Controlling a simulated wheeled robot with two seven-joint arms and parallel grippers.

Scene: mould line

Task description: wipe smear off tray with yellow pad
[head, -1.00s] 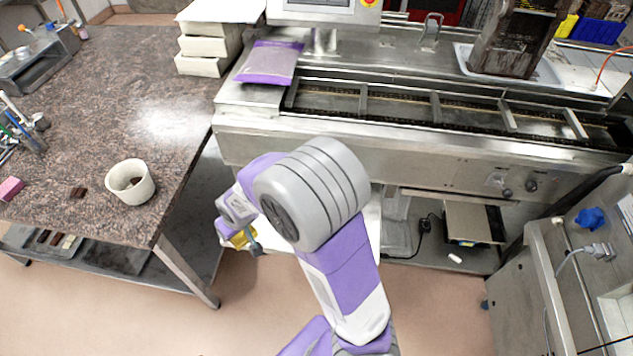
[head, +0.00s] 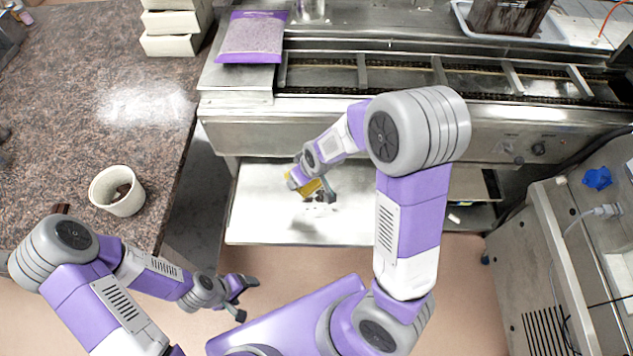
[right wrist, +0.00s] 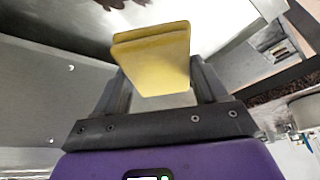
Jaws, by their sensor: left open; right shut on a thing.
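The pale metal tray (head: 255,212) lies low under the front of the machine. A dark brown smear (head: 314,210) marks its middle; part of it also shows at the top edge of the right wrist view (right wrist: 128,4). My right gripper (head: 322,194) is shut on the yellow pad (right wrist: 152,50) and holds it over the tray, close to the smear. Whether the pad touches the tray I cannot tell. The pad also shows partly in the head view (head: 311,187).
The steel conveyor machine (head: 330,135) stands above and behind the tray. A granite counter (head: 70,120) with a white pot (head: 117,190) is on the left. A grey cabinet (head: 540,265) stands on the right. The floor in front is clear.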

